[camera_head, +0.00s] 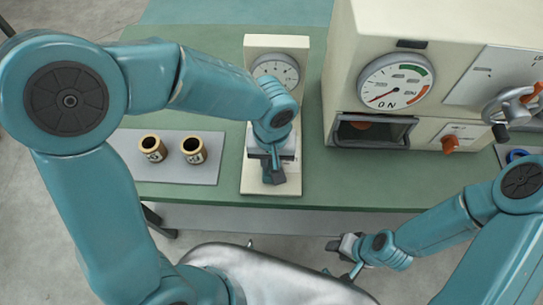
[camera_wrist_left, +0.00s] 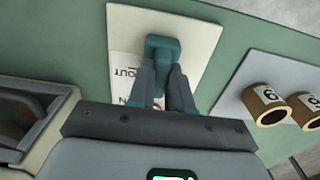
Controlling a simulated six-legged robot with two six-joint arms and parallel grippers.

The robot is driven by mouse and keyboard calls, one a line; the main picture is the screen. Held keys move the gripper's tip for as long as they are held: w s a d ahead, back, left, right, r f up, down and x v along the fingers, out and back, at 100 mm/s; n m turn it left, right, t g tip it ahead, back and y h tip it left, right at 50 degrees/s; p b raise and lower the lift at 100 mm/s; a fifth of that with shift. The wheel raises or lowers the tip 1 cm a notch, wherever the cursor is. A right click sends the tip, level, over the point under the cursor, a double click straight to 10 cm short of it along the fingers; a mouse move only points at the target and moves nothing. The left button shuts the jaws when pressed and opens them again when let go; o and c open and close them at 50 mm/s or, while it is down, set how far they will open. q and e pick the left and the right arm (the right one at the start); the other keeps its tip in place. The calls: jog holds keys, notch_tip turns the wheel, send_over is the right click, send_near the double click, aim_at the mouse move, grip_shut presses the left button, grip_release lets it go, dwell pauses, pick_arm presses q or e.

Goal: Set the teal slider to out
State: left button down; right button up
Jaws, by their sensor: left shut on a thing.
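The teal slider (camera_wrist_left: 163,47) stands on a cream panel (camera_wrist_left: 205,45) with upside-down black lettering that reads OUT, and a second label partly covered by my gripper. My left gripper (camera_wrist_left: 164,78) is shut on the slider's knob. In the head view the same cream panel (camera_head: 250,180) lies on the green bench, and my left gripper (camera_head: 272,168) reaches down over it and hides most of the slider. My right gripper (camera_head: 343,250) is low in front of the bench, away from the panel; its jaws are too small to judge.
A round dial (camera_head: 276,70) stands at the panel's back. Two brass cups (camera_head: 193,150) sit on a grey mat (camera_head: 200,178) to the left. A large cream machine (camera_head: 440,50) with a gauge (camera_head: 395,82), an orange knob (camera_head: 450,144) and a handwheel (camera_head: 512,106) stands right.

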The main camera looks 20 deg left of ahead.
aim_at(272, 165)
pick_arm(q)
jog(key=c, duration=1)
grip_release()
jog(key=shift+s+f, duration=0.25)
jog(key=shift+s, duration=0.1)
jog(key=shift+c, duration=0.2)
jog(key=shift+w+d+r, duration=0.1)
jog(key=shift+w+r, duration=0.1)
jog(key=shift+r, duration=0.25)
notch_tip(272, 165, up, 16)
jog(key=shift+f+p, duration=0.2)
jog(key=shift+p, duration=0.1)
